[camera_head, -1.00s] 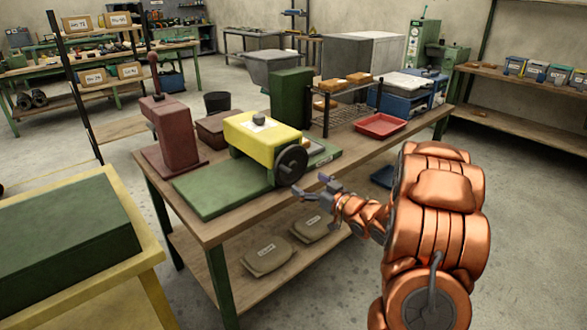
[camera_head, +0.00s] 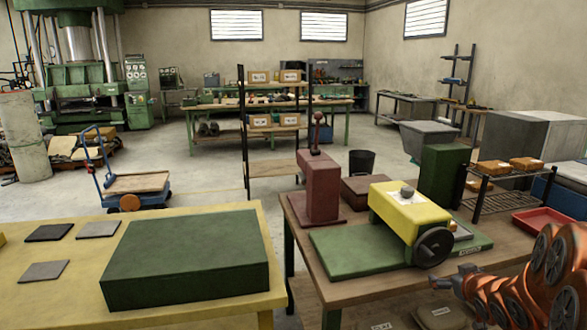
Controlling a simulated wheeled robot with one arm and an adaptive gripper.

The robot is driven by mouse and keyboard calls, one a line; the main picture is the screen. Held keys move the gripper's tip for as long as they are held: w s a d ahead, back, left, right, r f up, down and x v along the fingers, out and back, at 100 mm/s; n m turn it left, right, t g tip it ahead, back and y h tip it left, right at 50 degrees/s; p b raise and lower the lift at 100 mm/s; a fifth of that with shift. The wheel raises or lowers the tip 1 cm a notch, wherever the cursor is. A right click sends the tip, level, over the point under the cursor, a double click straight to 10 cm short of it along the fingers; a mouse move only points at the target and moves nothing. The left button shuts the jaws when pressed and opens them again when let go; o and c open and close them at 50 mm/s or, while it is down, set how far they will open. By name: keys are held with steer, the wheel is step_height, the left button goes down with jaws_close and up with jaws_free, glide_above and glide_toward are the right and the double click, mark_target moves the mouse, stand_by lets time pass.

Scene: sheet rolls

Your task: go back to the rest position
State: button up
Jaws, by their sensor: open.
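My gripper (camera_head: 449,279) is at the lower right, at the front edge of the wooden workbench (camera_head: 340,291). Its dark fingers are small in the picture, spread open with nothing between them. My orange arm runs from it to the right edge, where the rest is cut off. The yellow machine (camera_head: 398,210) with a black handwheel (camera_head: 433,247) stands on a green base (camera_head: 345,257) just behind the gripper. The fingers look apart from the handwheel.
A yellow table (camera_head: 60,301) with a green block (camera_head: 186,258) and several dark plates stands at front left. A maroon press (camera_head: 319,187), wire rack (camera_head: 505,198) and red tray (camera_head: 541,221) are on the workbench. A blue cart (camera_head: 135,188) stands beyond; open floor lies around it.

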steer(key=s+a+r+g+p, duration=0.1)
steer(key=s+a+g, duration=0.3)
steer(key=s, duration=1)
steer(key=s+a+r+m+g+p, duration=0.1)
steer(key=s+a+g, duration=0.4)
steer(key=s+a, duration=0.6)
steer(key=s+a+r+g+y+p, duration=0.1)
steer(key=s+a+g, duration=0.4)
steer(key=s, duration=1.1)
steer(key=a+r+p, duration=0.1)
steer(key=a+r, duration=0.1)
steer(key=a, duration=0.1)
steer(key=shift+s+r, duration=0.3)
steer(key=shift+s, duration=0.1)
